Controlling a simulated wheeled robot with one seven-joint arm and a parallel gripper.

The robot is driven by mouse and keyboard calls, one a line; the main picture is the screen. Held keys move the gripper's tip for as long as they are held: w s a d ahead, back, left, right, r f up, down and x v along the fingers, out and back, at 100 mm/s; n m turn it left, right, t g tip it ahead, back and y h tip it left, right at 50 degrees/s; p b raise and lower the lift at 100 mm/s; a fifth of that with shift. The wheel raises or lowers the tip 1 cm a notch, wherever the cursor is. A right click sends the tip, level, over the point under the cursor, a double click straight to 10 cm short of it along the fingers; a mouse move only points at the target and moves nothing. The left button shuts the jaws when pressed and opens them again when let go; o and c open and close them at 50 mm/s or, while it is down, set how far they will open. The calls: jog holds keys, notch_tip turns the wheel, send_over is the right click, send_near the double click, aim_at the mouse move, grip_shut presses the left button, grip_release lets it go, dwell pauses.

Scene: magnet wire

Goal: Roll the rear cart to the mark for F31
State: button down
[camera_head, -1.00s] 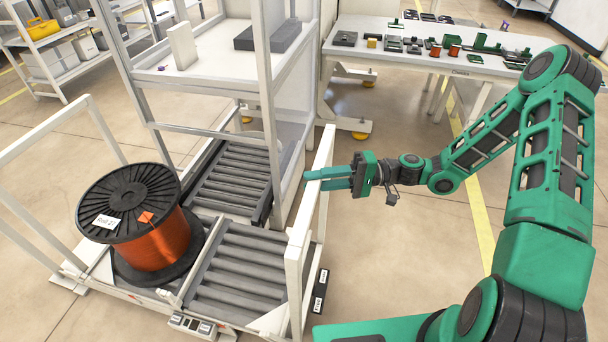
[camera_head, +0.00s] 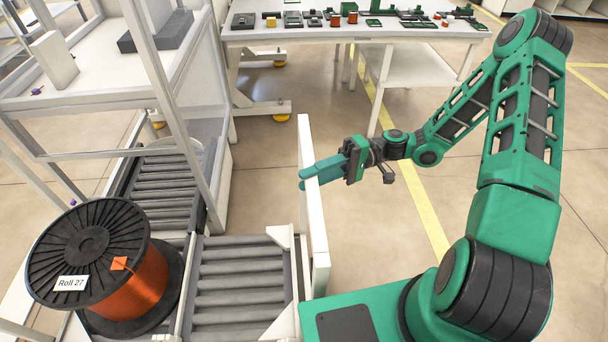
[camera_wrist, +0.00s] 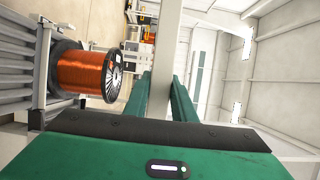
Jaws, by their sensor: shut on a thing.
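The cart (camera_head: 240,283) is a white frame with grey rollers, at the lower left of the head view. My gripper (camera_head: 306,179) is shut on the cart's white end rail (camera_head: 318,235). In the wrist view the rail (camera_wrist: 167,45) passes between my two green fingers (camera_wrist: 170,98), and the wire spool (camera_wrist: 85,70) lies to the left. The lower cart and its wheels are outside the head view. I cannot make out a mark for F31.
A white rack (camera_head: 75,103) with a lower roller bed (camera_head: 165,190) stands directly beyond the cart. A white table (camera_head: 350,30) with small parts stands at the back. Open floor with a yellow line (camera_head: 415,190) lies right of the cart.

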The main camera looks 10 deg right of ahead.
jog(key=shift+w+d+f, duration=0.1)
jog(key=shift+w+f, duration=0.05)
jog(key=c, duration=1.5)
grip_release()
jog(key=v, duration=1)
jog(key=shift+w+d, duration=0.2)
jog(key=shift+d, duration=0.15)
